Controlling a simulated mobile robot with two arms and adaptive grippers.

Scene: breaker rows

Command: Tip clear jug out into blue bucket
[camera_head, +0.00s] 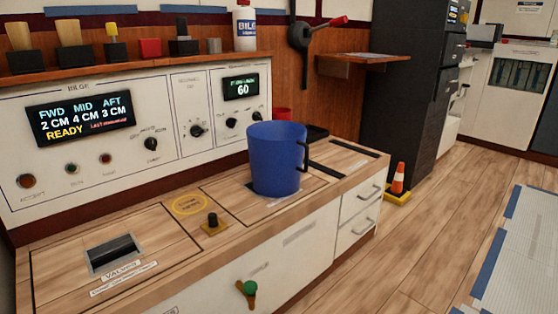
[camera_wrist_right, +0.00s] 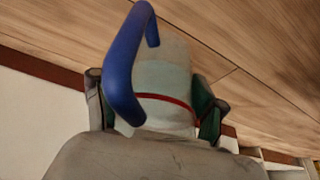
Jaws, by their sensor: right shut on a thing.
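The blue bucket (camera_head: 276,160) stands upright on the wooden counter top in the head view, its dark handle to the right. Its inside is mostly hidden by its near wall. In the right wrist view, my right gripper (camera_wrist_right: 152,108) is shut around the clear jug (camera_wrist_right: 165,85), a pale, see-through body with a red line around it and a blue handle (camera_wrist_right: 120,75). I cannot tell what is in the jug. The jug and my right gripper do not show in the head view. My left gripper is in neither view.
A control panel (camera_head: 185,125) rises behind. An orange cone (camera_head: 398,180) stands on the right. Open floor lies right.

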